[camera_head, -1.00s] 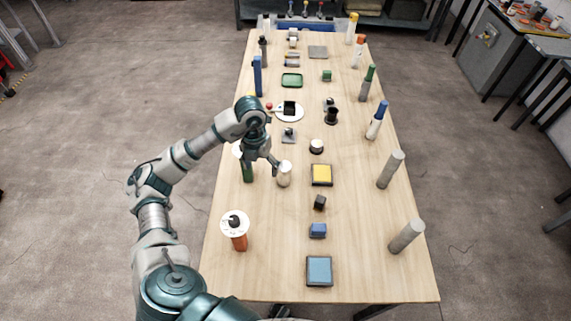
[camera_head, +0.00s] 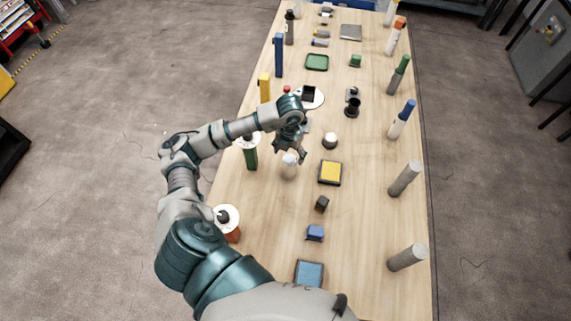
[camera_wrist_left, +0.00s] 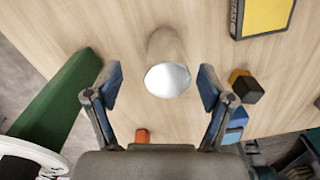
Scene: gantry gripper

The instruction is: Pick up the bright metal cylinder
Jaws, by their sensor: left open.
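The bright metal cylinder (camera_head: 289,171) stands upright on the wooden table, left of the yellow-topped block. In the left wrist view its shiny round top (camera_wrist_left: 167,79) shows between the two fingers, with bare gaps on both sides. My left gripper (camera_head: 296,153) is open and lies close over the cylinder in the head view. In the left wrist view its blue-padded fingers (camera_wrist_left: 159,84) are spread either side of the top. I cannot tell how far down the fingers reach. My right gripper is not in view.
Grey cylinders (camera_head: 405,178) stand along the right edge. Bare table surrounds the cylinder's near side.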

